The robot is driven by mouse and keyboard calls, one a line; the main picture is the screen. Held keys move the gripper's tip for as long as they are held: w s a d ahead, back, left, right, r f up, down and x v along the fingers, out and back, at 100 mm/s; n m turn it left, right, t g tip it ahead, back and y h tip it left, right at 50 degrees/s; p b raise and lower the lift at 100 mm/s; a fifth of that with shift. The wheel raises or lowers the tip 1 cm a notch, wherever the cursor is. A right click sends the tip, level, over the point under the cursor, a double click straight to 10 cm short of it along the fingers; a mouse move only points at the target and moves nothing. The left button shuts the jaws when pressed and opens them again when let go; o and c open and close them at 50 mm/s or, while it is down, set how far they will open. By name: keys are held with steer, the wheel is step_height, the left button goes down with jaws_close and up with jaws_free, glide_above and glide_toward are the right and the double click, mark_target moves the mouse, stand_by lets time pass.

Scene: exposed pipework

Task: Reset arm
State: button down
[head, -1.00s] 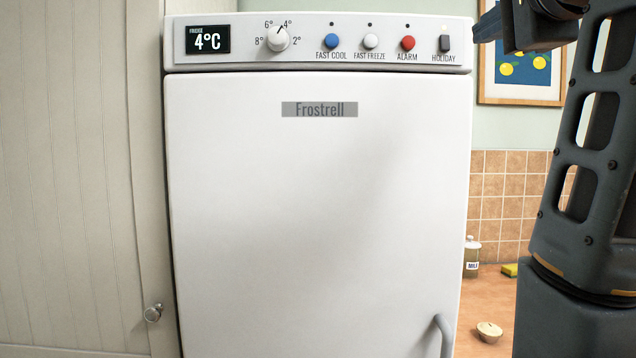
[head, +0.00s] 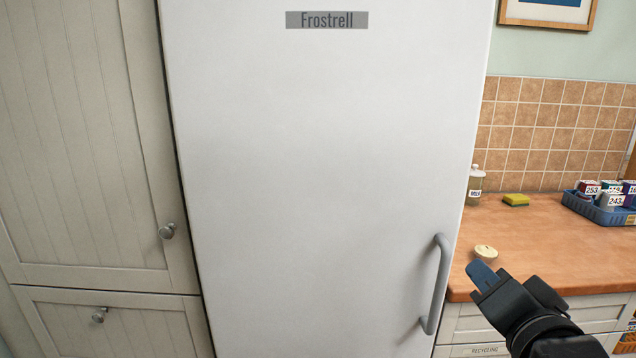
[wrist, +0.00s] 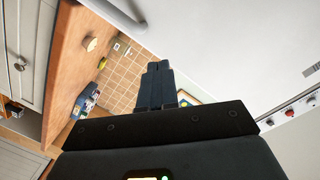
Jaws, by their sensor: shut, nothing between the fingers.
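My gripper (head: 482,274) is at the lower right of the head view, in front of the counter and just right of the fridge handle, apart from it. Its blue-tipped fingers are together with nothing between them. In the wrist view the gripper's shut fingers (wrist: 157,82) point up the picture, toward the tiled wall. Part of my dark arm shows at the bottom right of the head view.
A white fridge (head: 320,150) with a closed door and grey handle (head: 440,280) fills the middle. A cream cupboard (head: 80,150) stands left. The wooden counter (head: 540,235) at right holds a jar (head: 475,187), a sponge (head: 516,200), a small round object (head: 485,253) and a blue crate (head: 590,211).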

steer(key=s+f+n+g, duration=0.1)
steer(key=s+f+n, duration=0.1)
steer(key=s+f, duration=0.65)
steer(key=s+f+n, duration=0.3)
steer(key=s+f, duration=0.2)
steer(key=s, duration=0.6)
steer(key=s+n+g, duration=0.1)
steer(key=s+n, duration=0.3)
steer(key=s, duration=1.6)
steer(key=shift+s+a, duration=0.25)
steer(key=shift+a, duration=0.2)
steer(key=shift+r, duration=0.1)
